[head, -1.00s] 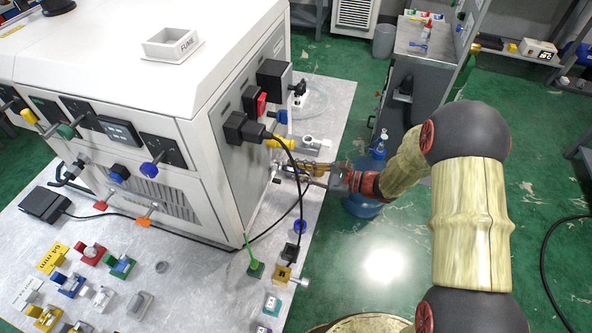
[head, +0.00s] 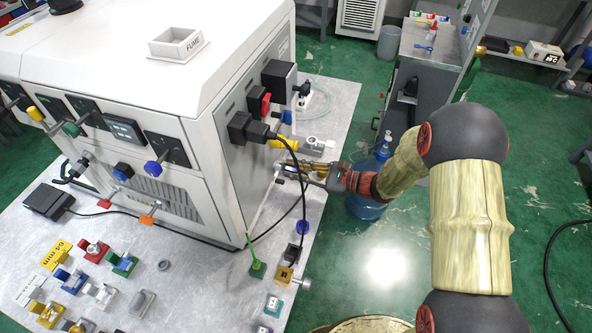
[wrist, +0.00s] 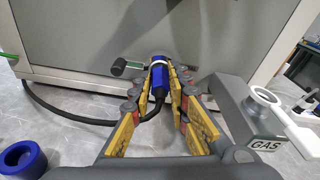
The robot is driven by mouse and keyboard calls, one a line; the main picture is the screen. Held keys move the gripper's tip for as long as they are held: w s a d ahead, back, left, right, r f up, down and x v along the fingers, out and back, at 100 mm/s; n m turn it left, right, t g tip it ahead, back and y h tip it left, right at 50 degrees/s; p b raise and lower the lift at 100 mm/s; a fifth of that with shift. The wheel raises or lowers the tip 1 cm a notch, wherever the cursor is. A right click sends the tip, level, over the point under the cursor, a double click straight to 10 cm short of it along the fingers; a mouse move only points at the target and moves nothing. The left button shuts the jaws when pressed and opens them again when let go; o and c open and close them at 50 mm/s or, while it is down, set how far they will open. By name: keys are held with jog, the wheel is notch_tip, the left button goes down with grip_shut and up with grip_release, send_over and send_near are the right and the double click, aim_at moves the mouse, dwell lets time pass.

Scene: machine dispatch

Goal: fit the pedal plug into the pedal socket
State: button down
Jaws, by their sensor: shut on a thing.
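My gripper (wrist: 160,88) is shut on the blue pedal plug (wrist: 158,82), with the black cable hanging from the plug's rear. The plug's front end, with a pale ring, points at the machine's grey side panel. The pedal socket is hidden behind the plug, and I cannot tell whether the plug touches or enters it. In the head view my gripper (head: 300,168) is low beside the machine's right side, partly behind a hanging black cable. The black pedal (head: 47,200) lies on the table at the left, its cable running along the machine's front.
The white machine (head: 214,110) stands on a grey table (head: 205,268). A black-and-green knob (wrist: 124,67) sits left of the plug. A GAS fitting (wrist: 262,120) is close on the right. A blue ring (wrist: 22,158) lies at lower left. Several coloured parts crowd the table's front left.

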jog(key=shift+a, duration=0.1)
jog(key=c, duration=1.6)
grip_release()
jog(key=shift+f+p+v, duration=0.1)
jog(key=shift+p+v, duration=0.05)
jog(key=shift+v, duration=0.75)
jog(key=shift+f+p+v, duration=0.15)
jog(key=shift+v, duration=0.7)
jog(key=shift+w, duration=0.1)
